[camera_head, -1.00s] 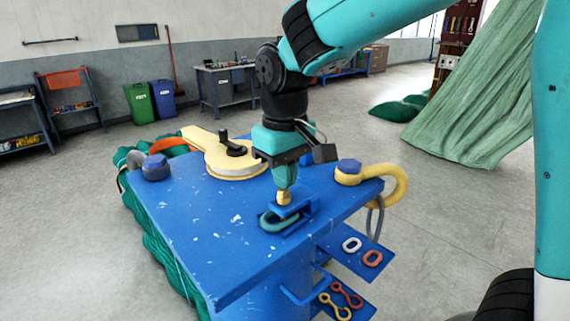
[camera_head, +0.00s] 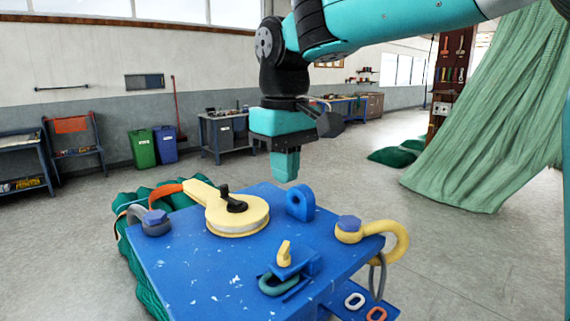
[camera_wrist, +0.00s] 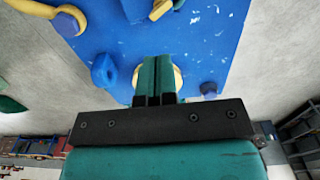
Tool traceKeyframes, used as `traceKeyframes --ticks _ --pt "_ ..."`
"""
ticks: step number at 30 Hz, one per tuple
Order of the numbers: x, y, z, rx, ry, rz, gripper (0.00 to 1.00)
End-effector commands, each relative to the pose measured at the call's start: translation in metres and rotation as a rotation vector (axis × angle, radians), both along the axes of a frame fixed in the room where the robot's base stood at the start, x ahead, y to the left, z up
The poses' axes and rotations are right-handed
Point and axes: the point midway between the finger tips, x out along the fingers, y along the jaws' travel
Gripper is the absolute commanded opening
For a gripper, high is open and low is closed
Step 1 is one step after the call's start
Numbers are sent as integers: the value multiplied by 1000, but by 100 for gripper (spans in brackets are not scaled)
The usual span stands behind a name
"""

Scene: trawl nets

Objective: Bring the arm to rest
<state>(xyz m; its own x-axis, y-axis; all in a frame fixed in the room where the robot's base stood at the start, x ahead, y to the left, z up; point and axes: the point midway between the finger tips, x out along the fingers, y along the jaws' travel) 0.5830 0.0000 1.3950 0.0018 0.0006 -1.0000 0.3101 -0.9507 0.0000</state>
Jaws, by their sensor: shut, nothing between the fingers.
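My gripper (camera_head: 286,176) hangs in the air above the back part of the blue work table, pointing down. Its teal fingers are together and hold nothing. In the wrist view my gripper (camera_wrist: 157,72) shows closed fingers over the blue surface (camera_wrist: 205,45). The arm reaches in from the upper right in the head view.
The blue table (camera_head: 200,280) carries a yellow pulley block (camera_head: 237,216), a blue eye lug (camera_head: 300,203), a yellow shackle (camera_head: 385,240), a grey shackle (camera_head: 153,222) and a green link (camera_head: 278,284) beside a yellow peg (camera_head: 284,253). A green net (camera_head: 485,120) hangs at right.

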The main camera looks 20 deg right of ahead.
Motion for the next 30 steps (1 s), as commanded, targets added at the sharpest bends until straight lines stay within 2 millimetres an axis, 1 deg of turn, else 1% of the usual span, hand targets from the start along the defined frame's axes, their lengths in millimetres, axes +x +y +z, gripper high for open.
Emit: traceKeyframes --ticks 3,7,9,11,14,15,17,18,20,21,22,24,27,30 --pt "0 0 10 1 -2 0 0" --pt "0 0 14 0 0 0 0" --pt "-2 0 12 1 -1 4 0" --pt "-7 0 3 6 -4 17 0" --pt "-27 3 -28 31 -15 72 0" --pt "-39 6 -45 50 -23 101 0" --pt "-61 11 -73 88 -33 149 0" --pt "-77 15 -90 120 -40 179 0" --pt "-101 21 -115 170 -48 218 0" --pt "-117 26 -129 204 -50 241 0" --pt "-128 29 -139 229 -53 254 0" --pt "-151 36 -158 282 -54 276 0" --pt "-173 42 -173 336 -55 294 0" --pt "-183 45 -178 360 -55 300 0"
